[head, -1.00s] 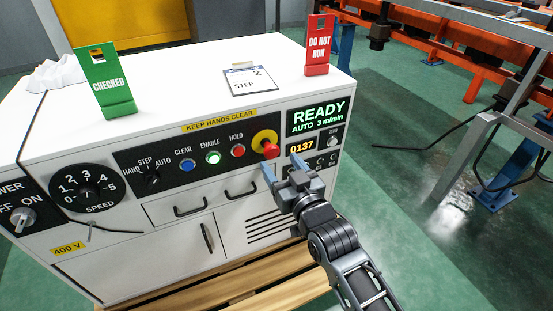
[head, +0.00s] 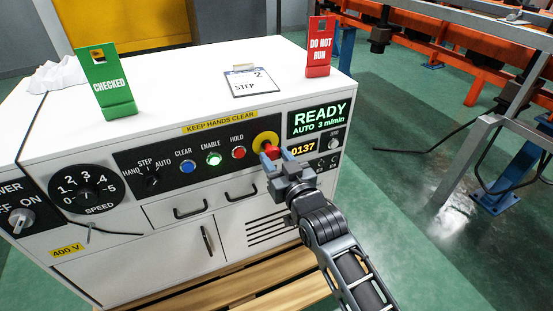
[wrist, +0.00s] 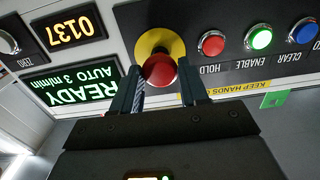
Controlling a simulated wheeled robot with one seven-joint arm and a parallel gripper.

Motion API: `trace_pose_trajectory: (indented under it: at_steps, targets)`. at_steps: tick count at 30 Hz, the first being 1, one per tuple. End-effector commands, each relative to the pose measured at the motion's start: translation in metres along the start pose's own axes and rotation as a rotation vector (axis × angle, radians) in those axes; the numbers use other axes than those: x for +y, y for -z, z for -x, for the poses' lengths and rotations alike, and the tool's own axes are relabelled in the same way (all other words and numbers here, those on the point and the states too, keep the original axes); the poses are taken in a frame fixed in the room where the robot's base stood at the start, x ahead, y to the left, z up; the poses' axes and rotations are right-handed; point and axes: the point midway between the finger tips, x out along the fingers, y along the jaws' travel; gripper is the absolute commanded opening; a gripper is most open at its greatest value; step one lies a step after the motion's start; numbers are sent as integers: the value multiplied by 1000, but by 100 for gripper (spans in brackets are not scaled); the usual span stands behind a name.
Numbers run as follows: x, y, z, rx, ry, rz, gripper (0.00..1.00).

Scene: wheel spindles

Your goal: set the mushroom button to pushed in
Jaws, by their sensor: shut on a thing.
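The red mushroom button (head: 271,148) sits on its yellow round plate (head: 264,137) at the right end of the black control strip. In the wrist view the red button (wrist: 160,70) shows between my two fingers, with the yellow plate (wrist: 158,42) behind it. My gripper (head: 274,159) is at the button from the front, one finger on each side, shut on its head. The fingers partly cover the button in the head view. I cannot tell how deep the button sits.
Left of the button are the red HOLD (head: 238,153), green ENABLE (head: 213,159) and blue CLEAR (head: 187,167) buttons. Right of it are the READY display (head: 319,115) and a 0137 counter (head: 302,148). Green and red signs stand on the cabinet top (head: 180,90).

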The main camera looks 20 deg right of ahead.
Motion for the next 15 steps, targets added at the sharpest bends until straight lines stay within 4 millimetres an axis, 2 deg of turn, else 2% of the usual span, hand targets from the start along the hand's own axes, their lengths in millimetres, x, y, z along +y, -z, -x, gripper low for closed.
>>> trace_pose_trajectory:
  at_steps: [2,10,15]
  targets:
    - [0,0,0,0,0,0,26]
    - [0,0,0,0,0,0,0]
    - [0,0,0,0,0,0,0]
